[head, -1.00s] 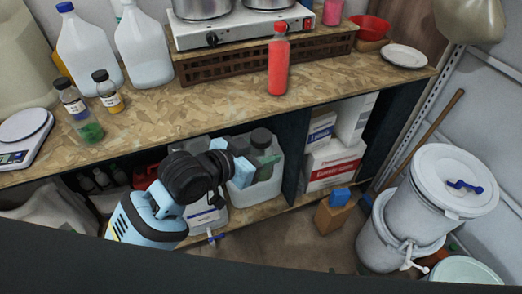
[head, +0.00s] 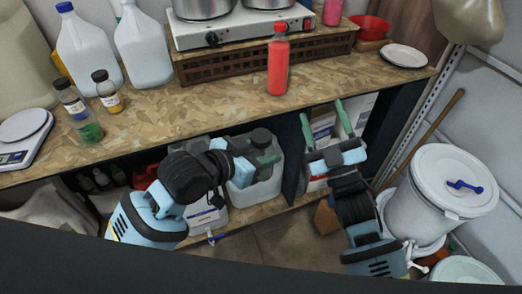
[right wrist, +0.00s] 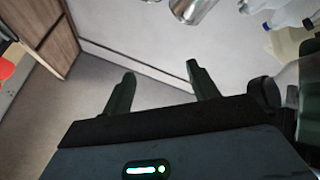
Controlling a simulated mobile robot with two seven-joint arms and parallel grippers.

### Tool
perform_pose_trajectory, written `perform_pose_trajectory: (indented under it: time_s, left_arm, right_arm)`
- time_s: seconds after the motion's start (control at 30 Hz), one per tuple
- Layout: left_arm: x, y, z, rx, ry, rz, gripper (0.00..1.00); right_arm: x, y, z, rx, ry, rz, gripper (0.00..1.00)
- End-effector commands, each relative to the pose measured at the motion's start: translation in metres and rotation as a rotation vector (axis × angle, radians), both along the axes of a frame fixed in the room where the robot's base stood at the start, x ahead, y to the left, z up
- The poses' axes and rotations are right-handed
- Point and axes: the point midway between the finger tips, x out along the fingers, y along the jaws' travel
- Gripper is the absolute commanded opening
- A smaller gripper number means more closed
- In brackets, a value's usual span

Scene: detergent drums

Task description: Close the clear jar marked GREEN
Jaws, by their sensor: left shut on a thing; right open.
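The word GREEN is not readable. Another black-capped jar with yellow contents (head: 109,92) stands to the right. My left gripper (head: 264,158) is low in front of the bench, before a dark-capped pale jug (head: 243,197). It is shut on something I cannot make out. My right gripper (head: 322,110) is open and empty before the lower shelf; its spread fingers show in the right wrist view (right wrist: 160,70).
A scale (head: 22,135) stands at the bench's left end. Two white jugs (head: 145,50) stand behind the jars. A red bottle (head: 278,66) is near the bench's front edge, before the hotplate (head: 240,28). White drums (head: 425,195) stand right. The middle bench front is clear.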

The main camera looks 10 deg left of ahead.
Motion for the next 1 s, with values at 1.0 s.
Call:
perform_pose_trajectory:
  time_s: [1.0]
  left_arm:
    - [0.000, 0.000, 0.000, -0.001, -0.001, 0.000, 0.00]
  right_arm:
    - [-0.172, 0.244, 0.143, -0.684, -1.807, 0.386, 0.59]
